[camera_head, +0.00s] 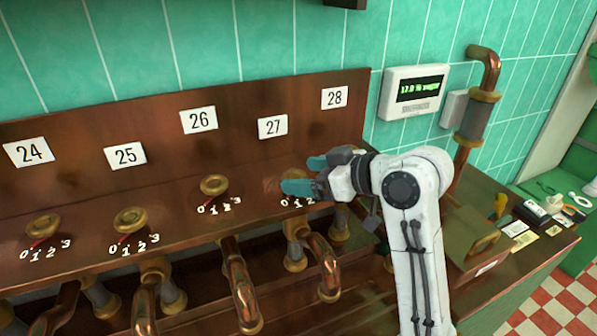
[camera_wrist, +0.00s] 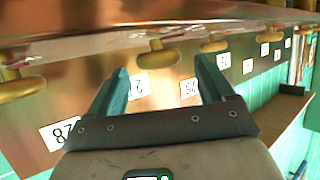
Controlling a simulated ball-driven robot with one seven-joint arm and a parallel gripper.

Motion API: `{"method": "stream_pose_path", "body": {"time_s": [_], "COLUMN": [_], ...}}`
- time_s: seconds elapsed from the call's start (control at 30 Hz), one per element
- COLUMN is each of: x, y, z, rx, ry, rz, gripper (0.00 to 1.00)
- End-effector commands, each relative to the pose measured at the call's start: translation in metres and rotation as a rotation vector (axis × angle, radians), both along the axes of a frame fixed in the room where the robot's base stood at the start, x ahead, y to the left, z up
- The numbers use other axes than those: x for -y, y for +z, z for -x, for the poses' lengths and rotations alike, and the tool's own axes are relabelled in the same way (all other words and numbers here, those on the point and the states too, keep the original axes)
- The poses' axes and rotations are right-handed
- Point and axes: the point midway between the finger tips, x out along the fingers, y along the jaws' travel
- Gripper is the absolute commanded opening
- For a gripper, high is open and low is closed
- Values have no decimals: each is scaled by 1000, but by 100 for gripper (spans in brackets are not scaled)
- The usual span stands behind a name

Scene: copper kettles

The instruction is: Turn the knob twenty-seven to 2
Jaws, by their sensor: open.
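The label of knob twenty-seven (camera_head: 273,126) is a white card on the copper panel, left of my gripper in the head view. The knob itself is mostly behind my fingers there; part of its 0-1-2 scale shows below them. My gripper (camera_head: 306,175) is open, its two teal fingers apart and pointing left at the panel. In the wrist view my gripper (camera_wrist: 160,72) has a brass knob (camera_wrist: 155,55) ahead between its fingertips, apparently knob twenty-seven. I see no clear contact. The knob's pointer setting is hidden.
Brass knobs twenty-six (camera_head: 214,185), twenty-five (camera_head: 130,219) and twenty-four (camera_head: 43,227) sit to the left. Copper pipes (camera_head: 240,285) run below the panel. A wall display (camera_head: 414,92) and a vertical pipe (camera_head: 472,120) stand right. Small items (camera_head: 551,204) lie on the right counter.

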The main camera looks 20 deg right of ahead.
Motion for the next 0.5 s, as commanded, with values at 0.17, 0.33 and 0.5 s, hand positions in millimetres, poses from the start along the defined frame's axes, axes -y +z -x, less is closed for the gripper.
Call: {"method": "stream_pose_path", "body": {"time_s": [0.17, 0.33, 0.5], "x": [-9, -12, -12], "y": [-7, -9, -9], "z": [-14, -18, -18], "rx": [-1, -1, 1], "ry": [0, 0, 0], "rz": [0, -1, -1], "gripper": [82, 82, 82]}}
